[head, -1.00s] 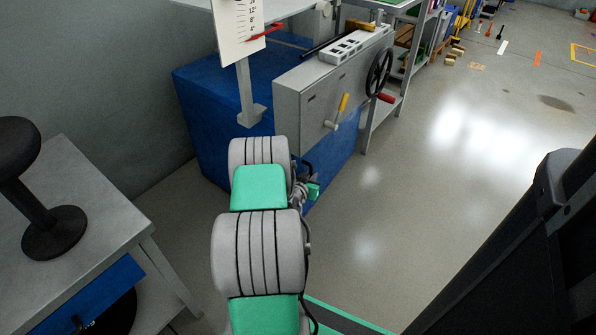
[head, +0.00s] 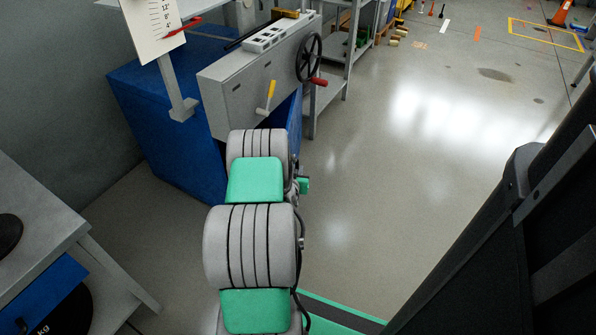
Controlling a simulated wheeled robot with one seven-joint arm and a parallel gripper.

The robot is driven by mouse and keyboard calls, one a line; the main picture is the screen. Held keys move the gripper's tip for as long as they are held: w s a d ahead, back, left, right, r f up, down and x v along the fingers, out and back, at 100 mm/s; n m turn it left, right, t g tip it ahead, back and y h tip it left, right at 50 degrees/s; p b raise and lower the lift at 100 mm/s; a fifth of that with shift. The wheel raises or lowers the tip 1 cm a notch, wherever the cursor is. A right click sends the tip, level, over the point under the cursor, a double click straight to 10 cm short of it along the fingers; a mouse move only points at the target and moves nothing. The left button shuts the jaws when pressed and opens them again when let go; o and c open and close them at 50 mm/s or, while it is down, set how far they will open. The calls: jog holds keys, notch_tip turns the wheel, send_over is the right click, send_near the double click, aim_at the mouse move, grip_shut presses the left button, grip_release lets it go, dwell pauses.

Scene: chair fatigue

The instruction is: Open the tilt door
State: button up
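No part is clearly marked as the tilt door in the head view. A grey machine housing (head: 238,95) stands on a blue base (head: 165,140). Its front has a yellow-handled lever (head: 269,95) and a black handwheel (head: 308,58) with a red grip (head: 319,82). My grey and green arm reaches forward up the middle of the picture, toward the front of this machine. It covers part of the blue base. My gripper's fingers cannot be seen behind the arm links.
A grey table (head: 45,220) with a blue panel stands at the left. A scale plate (head: 152,28) with a red pointer rises by the machine. Grey shelving (head: 328,100) stands beyond it. The floor (head: 390,190) to the right is open. Yellow floor marking (head: 545,33) lies far off.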

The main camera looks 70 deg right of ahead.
jog(key=shift+o, duration=0.7)
jog(key=shift+a+r, duration=0.2)
jog(key=p+v, duration=0.2)
jog(key=v, duration=0.5)
jog(key=shift+a+p, duration=0.2)
jog(key=shift+p, duration=0.15)
